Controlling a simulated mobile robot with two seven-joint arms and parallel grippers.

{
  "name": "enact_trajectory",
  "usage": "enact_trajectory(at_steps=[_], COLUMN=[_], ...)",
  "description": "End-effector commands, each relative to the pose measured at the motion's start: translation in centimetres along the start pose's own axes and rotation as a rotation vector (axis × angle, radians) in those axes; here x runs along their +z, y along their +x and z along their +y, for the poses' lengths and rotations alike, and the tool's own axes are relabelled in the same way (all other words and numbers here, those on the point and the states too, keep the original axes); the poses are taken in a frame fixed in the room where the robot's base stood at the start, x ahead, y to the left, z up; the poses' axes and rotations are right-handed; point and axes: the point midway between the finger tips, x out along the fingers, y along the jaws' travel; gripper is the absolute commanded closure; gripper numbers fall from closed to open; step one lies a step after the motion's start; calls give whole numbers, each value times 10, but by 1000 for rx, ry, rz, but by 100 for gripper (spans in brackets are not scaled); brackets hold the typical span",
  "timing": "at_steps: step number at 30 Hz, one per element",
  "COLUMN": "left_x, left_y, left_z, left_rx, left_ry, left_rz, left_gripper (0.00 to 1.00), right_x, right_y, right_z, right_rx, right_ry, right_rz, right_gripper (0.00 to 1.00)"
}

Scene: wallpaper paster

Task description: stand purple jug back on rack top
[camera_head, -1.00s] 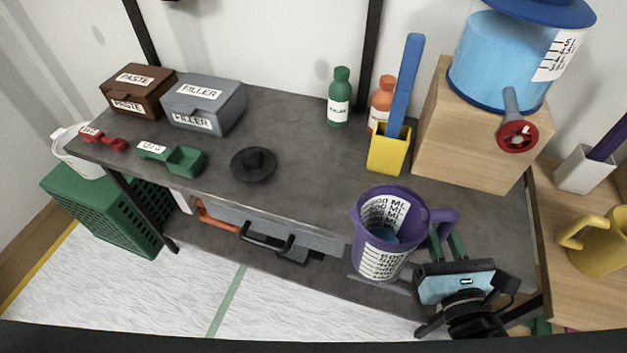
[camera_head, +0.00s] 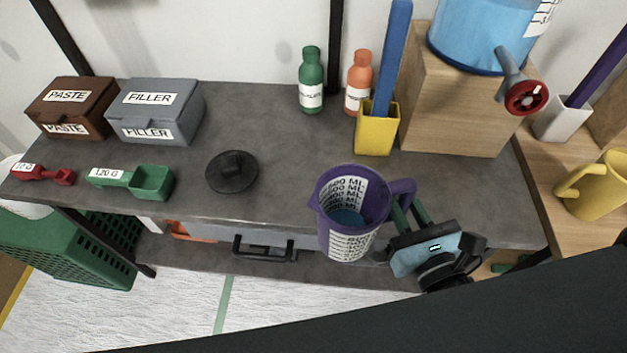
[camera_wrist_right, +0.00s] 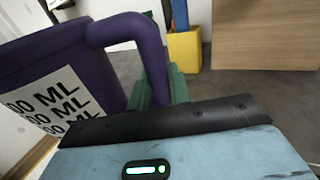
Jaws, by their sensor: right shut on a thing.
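The purple jug (camera_head: 341,241) has a white measuring label and blue liquid inside. It is upright, in front of or over the front edge of the grey rack top (camera_head: 290,150); I cannot tell its exact height above it. My right gripper (camera_head: 408,212) is shut on the jug's handle, at the jug's right. In the right wrist view the purple jug (camera_wrist_right: 75,60) fills the left, with its handle between the green fingers (camera_wrist_right: 158,90). My left gripper is not in view.
On the rack top are a black lid (camera_head: 232,172), green scoop (camera_head: 150,182), red scoop (camera_head: 45,174), brown box (camera_head: 70,108), grey box (camera_head: 152,112), green bottle (camera_head: 311,80), orange bottle (camera_head: 358,80), yellow holder (camera_head: 376,135) and wooden block (camera_head: 455,110). The middle is clear.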

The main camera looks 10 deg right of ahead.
Motion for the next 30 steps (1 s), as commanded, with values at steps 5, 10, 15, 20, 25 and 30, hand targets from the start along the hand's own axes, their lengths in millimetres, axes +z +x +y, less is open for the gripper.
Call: enact_trajectory(at_steps=[5, 10, 15, 20, 25, 30], left_x=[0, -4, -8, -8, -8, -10], left_y=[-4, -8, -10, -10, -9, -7], left_z=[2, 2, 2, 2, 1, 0], left_rx=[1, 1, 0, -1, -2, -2], left_ry=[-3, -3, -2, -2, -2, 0], left_rz=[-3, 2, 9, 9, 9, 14], left_gripper=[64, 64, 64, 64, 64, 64], right_x=[2, 0, -3, -8, -11, -12], right_y=[14, 49, 88, 123, 146, 152], right_z=[0, 1, 1, 2, 2, 2], right_rx=[0, -1, -1, -2, 0, 0], right_ry=[1, 1, 2, 2, 2, 2], right_rz=[-6, -8, -7, -4, -3, -1], right_gripper=[100, 100, 100, 100, 100, 100])
